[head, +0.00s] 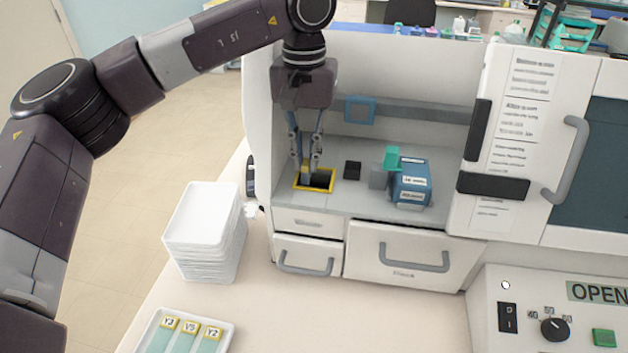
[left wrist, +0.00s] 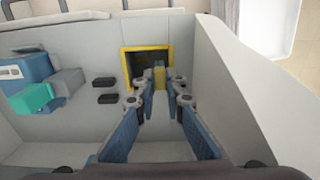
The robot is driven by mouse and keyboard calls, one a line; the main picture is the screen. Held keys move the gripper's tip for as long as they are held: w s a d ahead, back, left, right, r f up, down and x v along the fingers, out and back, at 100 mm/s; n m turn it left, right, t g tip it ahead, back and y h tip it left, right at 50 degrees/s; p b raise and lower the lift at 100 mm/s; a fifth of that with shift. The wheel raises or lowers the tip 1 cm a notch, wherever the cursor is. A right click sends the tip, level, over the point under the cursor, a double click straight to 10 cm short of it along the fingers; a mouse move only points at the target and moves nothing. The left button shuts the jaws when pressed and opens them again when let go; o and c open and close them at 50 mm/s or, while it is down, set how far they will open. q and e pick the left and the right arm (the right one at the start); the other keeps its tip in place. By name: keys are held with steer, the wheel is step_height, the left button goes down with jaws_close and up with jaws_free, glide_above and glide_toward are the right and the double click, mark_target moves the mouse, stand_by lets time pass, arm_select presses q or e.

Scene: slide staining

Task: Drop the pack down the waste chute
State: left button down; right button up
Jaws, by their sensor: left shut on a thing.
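My left gripper (head: 307,168) points straight down at the waste chute, a dark square opening with a yellow rim (head: 331,188). It is shut on the pack (head: 306,179), a small grey and yellowish piece mostly covered by the fingers. In the left wrist view the pack (left wrist: 159,76) sits between the fingertips (left wrist: 158,92), in front of the dark opening and its yellow rim (left wrist: 146,47). The pack appears at or just above the opening; its exact height is hard to tell. My right gripper is in neither view.
The chute lies inside a white cabinet with walls close by. Right of it are a small black block (head: 352,170) and a blue device (head: 411,185) with a teal part (head: 392,157). White stacked trays (head: 203,225) and a slide tray (head: 229,334) stand outside on the bench.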

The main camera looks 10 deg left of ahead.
arm_select(q)
steer(key=c, duration=1.9)
jaws_free()
steer(key=shift+r, duration=0.15)
step_height(320, 180, up, 12)
